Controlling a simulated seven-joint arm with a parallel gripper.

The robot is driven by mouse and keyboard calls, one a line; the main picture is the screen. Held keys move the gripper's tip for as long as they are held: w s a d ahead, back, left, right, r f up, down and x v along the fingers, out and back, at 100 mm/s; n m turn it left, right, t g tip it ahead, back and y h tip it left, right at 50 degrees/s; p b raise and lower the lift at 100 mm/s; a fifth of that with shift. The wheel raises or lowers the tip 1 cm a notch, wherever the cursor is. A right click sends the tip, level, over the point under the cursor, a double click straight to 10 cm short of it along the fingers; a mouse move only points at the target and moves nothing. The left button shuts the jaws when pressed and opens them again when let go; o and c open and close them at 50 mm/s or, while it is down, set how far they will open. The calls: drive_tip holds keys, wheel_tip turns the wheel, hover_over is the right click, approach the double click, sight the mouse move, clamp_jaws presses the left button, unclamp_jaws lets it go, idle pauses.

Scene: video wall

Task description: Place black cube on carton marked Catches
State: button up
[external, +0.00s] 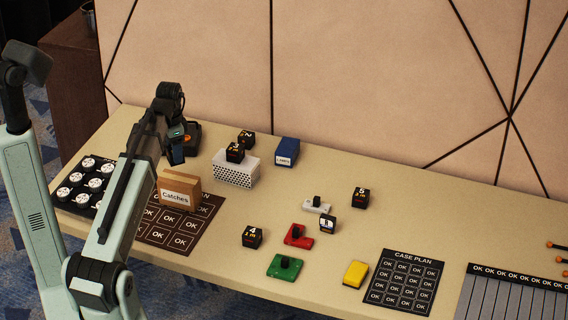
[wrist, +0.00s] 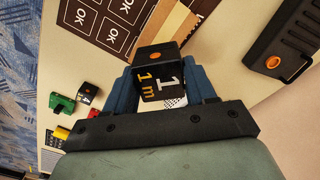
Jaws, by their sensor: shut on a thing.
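My gripper (wrist: 160,82) is shut on a black cube (wrist: 160,58) marked "1" and "1 m", with an orange dot on one face. In the external view my gripper (external: 176,152) hangs over the table behind the Catches carton, and the held cube cannot be made out there. The brown carton marked Catches (external: 178,190) stands upright on the table, at the corner of a dark OK mat.
Dark cubes rest on a white perforated box (external: 236,172). A blue box (external: 287,152) stands beside it. A black case (external: 193,138) lies behind my gripper. Cube 4 (external: 252,237), cube 5 (external: 360,197), red and green blocks, and a yellow box (external: 355,273) stand to the right.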

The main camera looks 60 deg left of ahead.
drive_tip(key=shift+f, duration=3.25)
drive_tip(key=shift+f, duration=0.15)
drive_tip(key=o, duration=1.1)
drive_tip(key=shift+c, duration=0.2)
wheel_tip(320, 180, up, 12)
drive_tip(key=shift+r, duration=0.15)
